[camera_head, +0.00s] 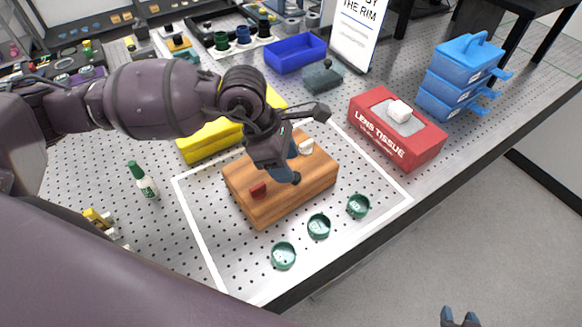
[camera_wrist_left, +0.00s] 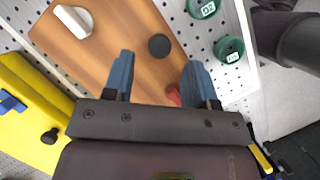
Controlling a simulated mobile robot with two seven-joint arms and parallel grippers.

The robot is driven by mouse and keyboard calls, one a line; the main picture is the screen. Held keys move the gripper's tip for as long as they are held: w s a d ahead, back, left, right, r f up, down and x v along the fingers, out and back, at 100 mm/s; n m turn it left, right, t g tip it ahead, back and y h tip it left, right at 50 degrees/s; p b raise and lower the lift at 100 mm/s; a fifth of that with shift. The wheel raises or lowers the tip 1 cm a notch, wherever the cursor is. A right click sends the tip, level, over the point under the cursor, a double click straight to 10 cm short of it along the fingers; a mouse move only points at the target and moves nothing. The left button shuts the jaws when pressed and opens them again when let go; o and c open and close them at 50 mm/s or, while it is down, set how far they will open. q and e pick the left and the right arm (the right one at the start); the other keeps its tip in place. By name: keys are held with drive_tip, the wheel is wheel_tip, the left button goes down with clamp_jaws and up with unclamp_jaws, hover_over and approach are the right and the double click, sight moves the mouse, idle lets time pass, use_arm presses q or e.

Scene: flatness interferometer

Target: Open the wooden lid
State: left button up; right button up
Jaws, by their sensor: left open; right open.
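The wooden box (camera_head: 280,205) with its lid (camera_wrist_left: 125,35) sits on the perforated table, inside a white outline. The lid looks closed. On its top are a dark round knob (camera_wrist_left: 159,46), a white piece (camera_wrist_left: 72,22) and a red piece (camera_head: 258,190), partly hidden by a finger in the left wrist view. My left gripper (camera_head: 288,164) is over the lid, pointing down. Its blue fingers (camera_wrist_left: 158,75) are open, with the dark knob just beyond the gap between them; I cannot tell whether they touch the lid. My right gripper (camera_head: 460,319) is open and empty at the bottom edge, over the floor.
Several green caps (camera_head: 319,225) lie in front of the box. A red lens tissue box (camera_head: 397,135) stands to its right, a yellow case (camera_head: 210,140) behind it. Blue stacked boxes (camera_head: 462,75) are at the back right.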

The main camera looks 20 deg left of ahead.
use_arm(q)
drive_tip(key=shift+x, duration=1.55)
clamp_jaws()
